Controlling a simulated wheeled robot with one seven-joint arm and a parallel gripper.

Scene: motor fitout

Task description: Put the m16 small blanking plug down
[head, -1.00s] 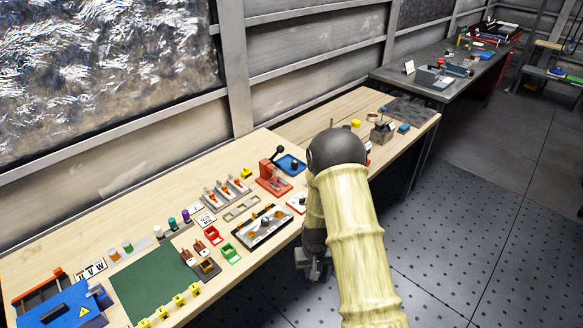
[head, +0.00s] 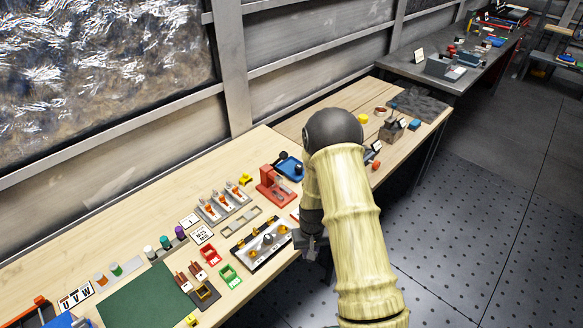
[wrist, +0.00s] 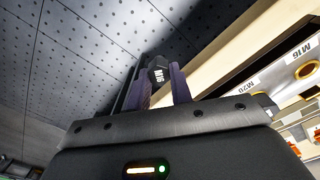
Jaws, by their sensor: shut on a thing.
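The m16 small blanking plug (wrist: 157,74) is a small dark piece with a white M16 mark, seen in the wrist view. My gripper (wrist: 160,86) is shut on it, one finger on each side. In the head view my gripper (head: 311,246) hangs at the front edge of the bench, partly behind my arm, and the plug cannot be made out there. In the wrist view a pale plate with brass-ringed holes marked M16 and M20 (wrist: 285,78) lies to the right of the plug, apart from it.
The wooden bench (head: 150,215) carries a tray with brass-coloured pieces (head: 262,240), a red press (head: 276,187), a blue tray (head: 290,166), red and green holders and a green mat (head: 148,300). Open floor (head: 450,230) lies right of the bench.

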